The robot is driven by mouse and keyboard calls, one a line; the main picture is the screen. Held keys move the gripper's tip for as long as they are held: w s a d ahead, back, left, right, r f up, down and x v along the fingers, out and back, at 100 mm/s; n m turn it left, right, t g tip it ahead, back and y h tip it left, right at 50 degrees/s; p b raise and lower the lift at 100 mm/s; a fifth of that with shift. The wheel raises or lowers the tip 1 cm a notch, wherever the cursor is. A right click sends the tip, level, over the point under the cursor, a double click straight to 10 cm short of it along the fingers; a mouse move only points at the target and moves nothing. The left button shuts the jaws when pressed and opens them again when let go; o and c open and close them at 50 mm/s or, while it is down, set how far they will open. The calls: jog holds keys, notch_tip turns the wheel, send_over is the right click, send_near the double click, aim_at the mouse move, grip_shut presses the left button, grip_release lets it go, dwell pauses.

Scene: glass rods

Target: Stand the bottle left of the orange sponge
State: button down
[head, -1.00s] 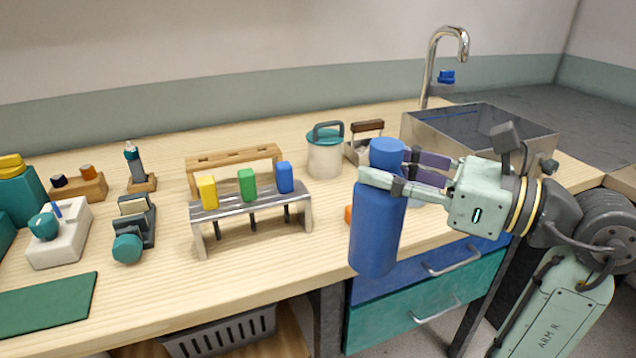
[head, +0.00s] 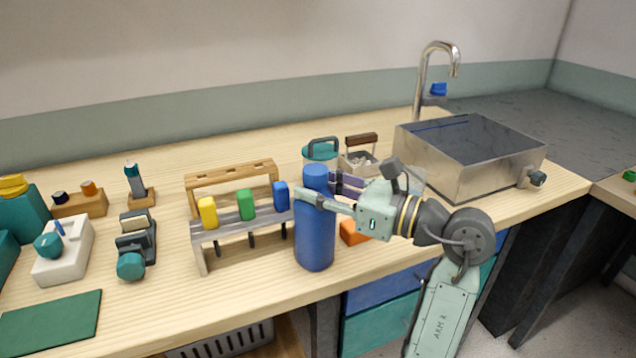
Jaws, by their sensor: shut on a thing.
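A blue bottle (head: 315,236) is upright at the front of the wooden counter, just right of the rack with coloured handles. My gripper (head: 322,196) is shut on the bottle's upper part, reaching in from the right. The orange sponge (head: 353,233) lies on the counter right of the bottle, partly hidden by the bottle and my gripper. The bottle's base appears at or very near the counter top; I cannot tell whether it touches.
The metal rack (head: 240,229) with yellow, green and blue handles stands close at the bottle's left. Behind are a teal-lidded canister (head: 320,151) and a wooden-handled caddy (head: 361,158). The counter's front edge is close.

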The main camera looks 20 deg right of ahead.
jog(key=shift+f, duration=0.15)
jog(key=c, duration=1.1)
grip_release()
jog(key=shift+r, duration=0.25)
jog(key=shift+b+v, duration=2.05)
jog(key=shift+v, duration=3.95)
